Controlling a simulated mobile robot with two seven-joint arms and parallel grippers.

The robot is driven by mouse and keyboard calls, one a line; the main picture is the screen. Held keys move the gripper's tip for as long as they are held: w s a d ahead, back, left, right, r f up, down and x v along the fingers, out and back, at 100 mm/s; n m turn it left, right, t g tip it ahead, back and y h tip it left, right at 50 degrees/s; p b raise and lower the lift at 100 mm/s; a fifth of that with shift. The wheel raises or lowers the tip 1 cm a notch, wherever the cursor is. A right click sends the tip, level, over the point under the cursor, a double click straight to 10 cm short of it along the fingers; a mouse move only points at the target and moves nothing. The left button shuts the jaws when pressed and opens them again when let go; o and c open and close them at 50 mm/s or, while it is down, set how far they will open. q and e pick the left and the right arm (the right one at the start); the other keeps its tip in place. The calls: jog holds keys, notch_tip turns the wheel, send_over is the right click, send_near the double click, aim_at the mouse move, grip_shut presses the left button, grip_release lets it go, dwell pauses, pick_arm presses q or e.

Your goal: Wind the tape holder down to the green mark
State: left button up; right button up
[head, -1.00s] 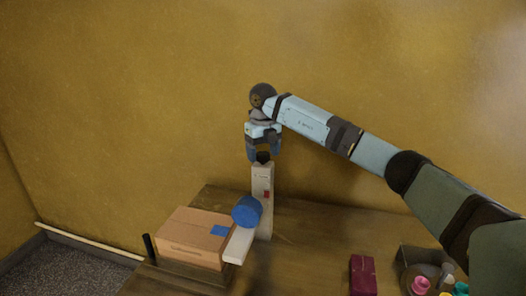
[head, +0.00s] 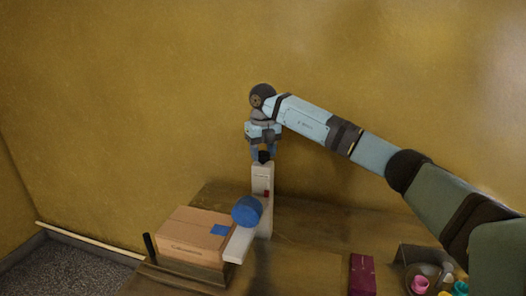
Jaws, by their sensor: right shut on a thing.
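A pale upright column (head: 262,179) stands on the table, with a small red mark (head: 266,193) on its face. A black knob (head: 264,159) sits on top of it. A blue tape roll (head: 247,211) is at the column's front left, above a pale bar (head: 239,245); the tape holder itself is mostly hidden behind the roll. I see no green mark. My right gripper (head: 263,152) points down from above and is shut on the black knob. My left gripper is not in view.
A cardboard box (head: 188,236) with a blue patch stands left of the column, beside a black post (head: 149,247). The table (head: 310,235) between is clear.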

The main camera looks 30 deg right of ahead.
aim_at(263, 153)
jog(key=m+p, duration=0.1)
jog(key=m, duration=0.3)
jog(key=shift+r, duration=0.1)
jog(key=m+p, duration=0.1)
jog(key=m, duration=0.6)
jog(key=shift+p, duration=0.35)
jog(key=shift+m+p, duration=0.35)
jog(key=shift+m, duration=1.85)
jog(key=o, duration=0.9)
notch_tip(263, 153, up, 14)
jog(key=shift+f+b, duration=0.15)
jog(key=shift+b, duration=1)
